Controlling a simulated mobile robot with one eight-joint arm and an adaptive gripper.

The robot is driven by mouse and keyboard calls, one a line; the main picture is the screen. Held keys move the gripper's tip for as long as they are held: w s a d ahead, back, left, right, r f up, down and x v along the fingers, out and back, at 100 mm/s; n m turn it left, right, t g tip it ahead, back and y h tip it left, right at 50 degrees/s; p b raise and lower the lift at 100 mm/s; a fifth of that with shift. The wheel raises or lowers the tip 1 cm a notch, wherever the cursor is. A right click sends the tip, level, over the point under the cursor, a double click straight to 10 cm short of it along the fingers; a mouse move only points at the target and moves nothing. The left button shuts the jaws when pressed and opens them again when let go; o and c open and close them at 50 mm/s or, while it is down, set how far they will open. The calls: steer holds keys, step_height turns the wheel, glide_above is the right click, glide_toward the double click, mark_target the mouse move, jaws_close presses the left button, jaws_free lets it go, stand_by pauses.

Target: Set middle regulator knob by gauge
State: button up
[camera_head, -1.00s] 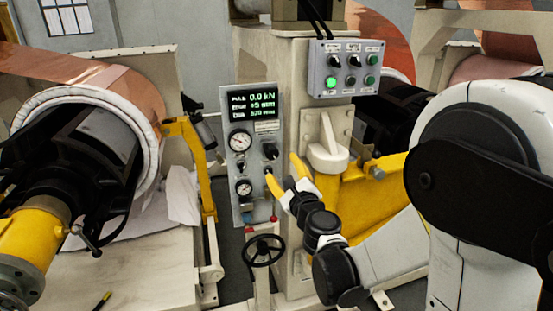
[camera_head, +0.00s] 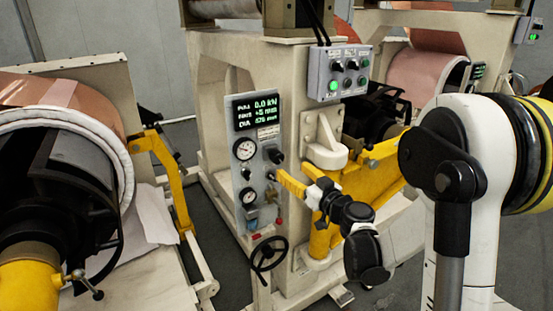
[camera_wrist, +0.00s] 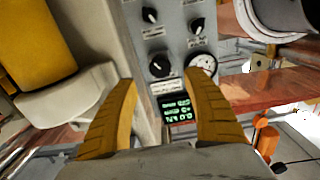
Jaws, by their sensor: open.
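A grey regulator panel (camera_head: 255,165) stands on the cream machine post, left of my gripper. Its green display (camera_head: 257,111) reads 0.0 kN on the top line. An upper gauge (camera_head: 245,149) has a large black knob (camera_head: 273,154) to its right; a lower gauge (camera_head: 249,194) is farther down. In the wrist view, with the panel upside down, the large knob (camera_wrist: 160,65) and two smaller knobs (camera_wrist: 150,15) show. Which is the middle regulator knob I cannot tell. My gripper (camera_wrist: 162,85) is open and empty, its yellow fingers spread before the panel.
A black handwheel (camera_head: 268,253) sticks out below the panel. A grey button box (camera_head: 340,72) with a lit green button hangs above right. A yellow bracket (camera_head: 385,160) lies behind my gripper. A copper roll (camera_head: 75,100) is at the left. Floor shows between roll and post.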

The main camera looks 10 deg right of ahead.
mark_target(280, 160)
steer(key=b+x, duration=0.2)
steer(key=x, duration=0.7)
steer(key=shift+w+a, duration=0.15)
steer(key=shift+w, duration=0.15)
steer(key=c, duration=1.2)
